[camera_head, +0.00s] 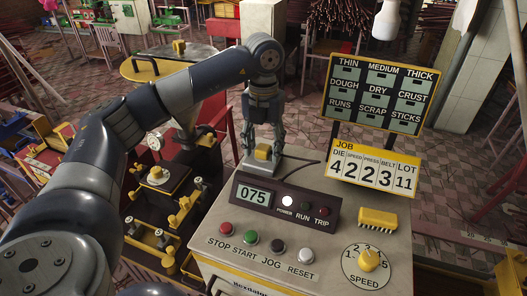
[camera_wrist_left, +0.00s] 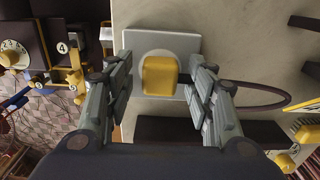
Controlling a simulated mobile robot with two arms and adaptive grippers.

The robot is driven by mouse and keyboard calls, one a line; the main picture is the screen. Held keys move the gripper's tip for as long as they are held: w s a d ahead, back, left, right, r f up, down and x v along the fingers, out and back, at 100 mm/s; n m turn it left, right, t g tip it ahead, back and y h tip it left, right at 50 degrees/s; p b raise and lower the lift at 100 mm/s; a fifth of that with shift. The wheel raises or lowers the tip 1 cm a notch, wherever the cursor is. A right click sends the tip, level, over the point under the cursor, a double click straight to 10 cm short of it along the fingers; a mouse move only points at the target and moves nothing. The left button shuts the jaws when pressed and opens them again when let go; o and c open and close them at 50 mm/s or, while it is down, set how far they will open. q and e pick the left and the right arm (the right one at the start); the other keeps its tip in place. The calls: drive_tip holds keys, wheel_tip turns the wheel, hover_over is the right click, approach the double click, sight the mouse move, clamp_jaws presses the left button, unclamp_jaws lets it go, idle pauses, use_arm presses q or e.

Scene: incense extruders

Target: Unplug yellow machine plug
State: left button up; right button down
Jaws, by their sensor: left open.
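The yellow plug (camera_head: 263,152) sits in a light grey socket plate (camera_head: 250,166) at the back left of the machine's top panel. In the left wrist view the plug (camera_wrist_left: 159,76) lies between the two fingers, with the plate (camera_wrist_left: 187,44) behind it. My left gripper (camera_head: 262,140) points down over the plug and is open; in the wrist view a gap shows on both sides of the plug (camera_wrist_left: 160,85). A dark cable (camera_wrist_left: 275,100) runs out on the right of the plate. My right gripper is not in view.
The machine panel (camera_head: 330,230) carries a 075 display (camera_head: 253,195), several buttons (camera_head: 250,238), a speed dial (camera_head: 368,260) and a yellow brush (camera_head: 377,219). A job sign (camera_head: 372,171) and a sign board (camera_head: 381,92) stand right of the gripper.

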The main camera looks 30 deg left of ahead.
sight(263, 147)
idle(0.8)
use_arm(q)
clamp_jaws()
drive_tip(key=shift+r, duration=0.15)
drive_tip(key=shift+r+p, duration=2.15)
drive_tip(key=shift+r, duration=0.75)
